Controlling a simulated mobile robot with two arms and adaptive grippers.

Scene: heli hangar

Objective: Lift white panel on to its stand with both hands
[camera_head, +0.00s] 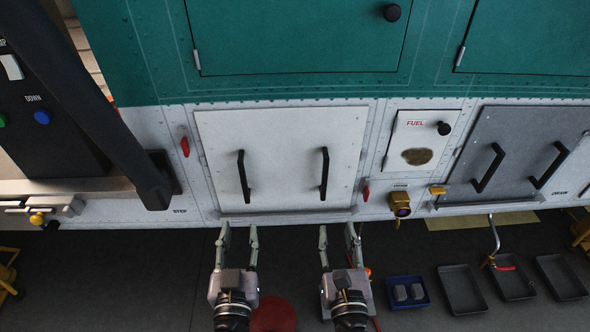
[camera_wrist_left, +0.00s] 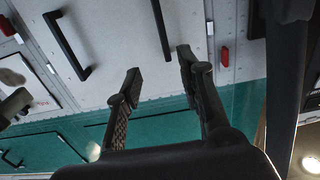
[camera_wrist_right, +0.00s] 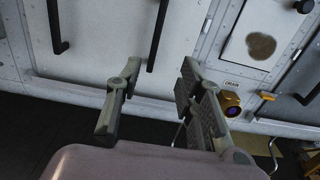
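The white panel (camera_head: 283,158) sits upright against the helicopter's side, with two black vertical handles. Its left handle (camera_head: 243,177) and right handle (camera_head: 324,174) are both free of my grippers in the head view. My left gripper (camera_head: 238,232) is open and empty, below the left handle. My right gripper (camera_head: 338,232) is open and empty, below the right handle. In the left wrist view the open fingers (camera_wrist_left: 158,82) point toward a handle (camera_wrist_left: 162,30). In the right wrist view the open fingers (camera_wrist_right: 157,82) are apart from a handle (camera_wrist_right: 158,35). I cannot make out which thing is the stand.
Right of the panel are a FUEL hatch (camera_head: 416,145) and a grey panel (camera_head: 512,155) with black handles. A blue tray (camera_head: 408,305) and several dark trays (camera_head: 462,289) lie on the floor at right. A dark post with UP/DOWN buttons (camera_head: 42,117) stands at left.

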